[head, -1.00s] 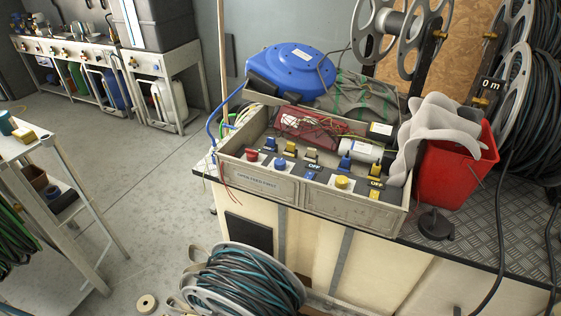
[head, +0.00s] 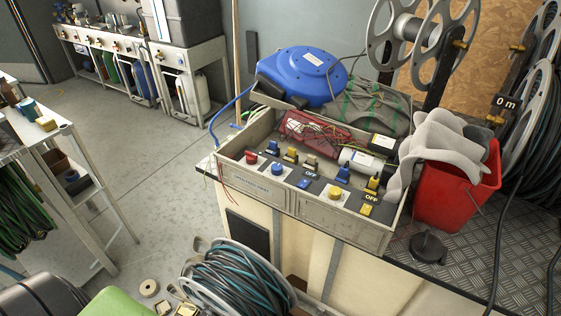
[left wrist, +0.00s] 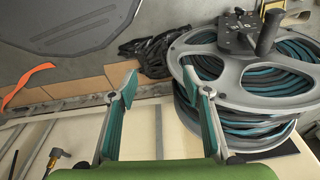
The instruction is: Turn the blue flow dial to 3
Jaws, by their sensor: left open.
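The blue dial's numbers and pointer are too small to read. My left gripper (left wrist: 160,84) is open and empty in the left wrist view, with a hose reel beyond it. In the head view only my green and black arm parts show at the lower left, well apart from the dial. My right gripper is not in view.
Several small blue and yellow switches, including a blue one (head: 342,175), stand close around the knobs. A hose reel (head: 237,280) stands on the floor before the bench. A red bucket (head: 457,185) with a grey cloth stands right of the box. The floor at left is mostly clear.

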